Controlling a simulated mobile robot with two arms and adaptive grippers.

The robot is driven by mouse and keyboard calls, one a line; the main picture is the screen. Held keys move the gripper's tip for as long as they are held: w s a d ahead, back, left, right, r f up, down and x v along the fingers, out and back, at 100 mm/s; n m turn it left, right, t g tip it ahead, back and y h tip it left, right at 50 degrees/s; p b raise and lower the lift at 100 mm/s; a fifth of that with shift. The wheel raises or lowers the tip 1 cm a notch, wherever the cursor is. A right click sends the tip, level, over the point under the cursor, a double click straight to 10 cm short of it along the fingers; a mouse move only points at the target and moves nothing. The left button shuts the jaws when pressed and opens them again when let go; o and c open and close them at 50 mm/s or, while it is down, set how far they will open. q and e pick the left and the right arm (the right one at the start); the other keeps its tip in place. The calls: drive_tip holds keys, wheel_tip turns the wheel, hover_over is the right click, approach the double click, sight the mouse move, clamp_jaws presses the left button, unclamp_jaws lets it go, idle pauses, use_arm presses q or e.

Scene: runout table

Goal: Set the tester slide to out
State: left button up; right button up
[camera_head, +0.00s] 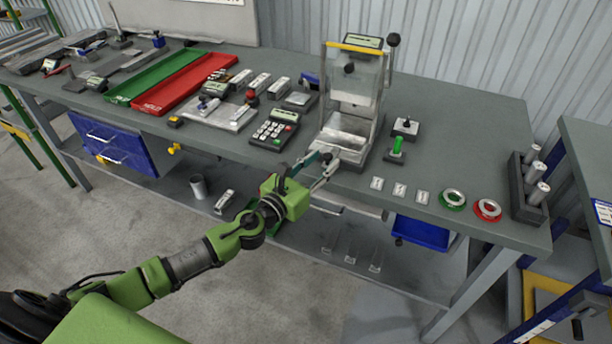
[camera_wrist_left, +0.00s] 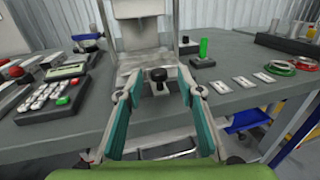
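The tester (camera_head: 356,90) stands on the bench, with a clear guard, a yellow-edged top and a lever on its right side. Its metal slide (camera_head: 345,139) is low at the front and also shows in the left wrist view (camera_wrist_left: 146,58). A black knob (camera_wrist_left: 158,75) sits at the slide's front. My left gripper (camera_head: 319,166) is at the bench's front edge, pointing at the slide. In the left wrist view its teal-padded fingers (camera_wrist_left: 158,92) are apart, with the knob between and just beyond their tips. Nothing is held. My right gripper is out of view.
A keypad unit (camera_head: 275,129) lies left of the tester. A green upright switch (camera_head: 397,146) and several white labels (camera_head: 399,190) are to its right, with green (camera_head: 453,198) and red (camera_head: 487,208) rings farther right. Red (camera_head: 184,83) and green trays (camera_head: 148,80) lie far left.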

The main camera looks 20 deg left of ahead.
use_arm(q)
drive_tip(key=v, duration=0.9)
drive_tip(key=shift+w+f, duration=0.1)
